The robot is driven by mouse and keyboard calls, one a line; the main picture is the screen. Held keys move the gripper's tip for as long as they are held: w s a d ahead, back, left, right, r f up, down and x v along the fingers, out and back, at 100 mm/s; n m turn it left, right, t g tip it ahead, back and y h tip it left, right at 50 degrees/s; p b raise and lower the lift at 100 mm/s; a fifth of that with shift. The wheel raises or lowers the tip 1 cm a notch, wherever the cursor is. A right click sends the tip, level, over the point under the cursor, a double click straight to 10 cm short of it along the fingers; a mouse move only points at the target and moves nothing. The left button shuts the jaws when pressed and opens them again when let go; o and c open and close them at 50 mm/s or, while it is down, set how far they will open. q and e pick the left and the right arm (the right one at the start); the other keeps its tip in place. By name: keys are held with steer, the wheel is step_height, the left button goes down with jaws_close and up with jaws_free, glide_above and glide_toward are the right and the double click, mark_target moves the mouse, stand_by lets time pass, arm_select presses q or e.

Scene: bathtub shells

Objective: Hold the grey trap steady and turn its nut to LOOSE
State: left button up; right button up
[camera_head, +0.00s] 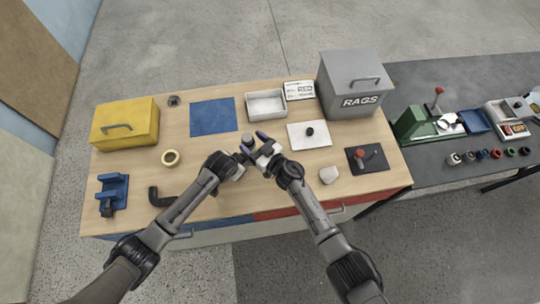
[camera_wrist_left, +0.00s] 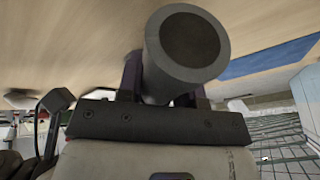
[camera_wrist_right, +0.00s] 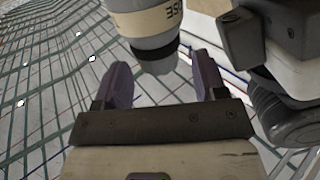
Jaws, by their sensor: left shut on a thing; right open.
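The grey trap (camera_head: 248,140) stands above the wooden bench between my two grippers. My left gripper (camera_head: 242,154) is shut on it; the left wrist view shows its round grey pipe (camera_wrist_left: 186,48) with a dark end, clasped by the fingers. My right gripper (camera_head: 264,143) is open beside the trap from the right. In the right wrist view its purple fingers (camera_wrist_right: 162,82) are spread on either side of the trap's lower grey end, with gaps visible. Above that, a cream band (camera_wrist_right: 150,20) carries dark lettering, partly cut off by the frame's top edge.
A yellow box (camera_head: 125,125), blue mat (camera_head: 213,117), white tray (camera_head: 265,104) and grey RAGS box (camera_head: 350,80) stand behind. A black plate with a red lever (camera_head: 366,158) is at right.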

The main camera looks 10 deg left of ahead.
steer(key=v, duration=0.9)
steer(key=shift+d, duration=0.1)
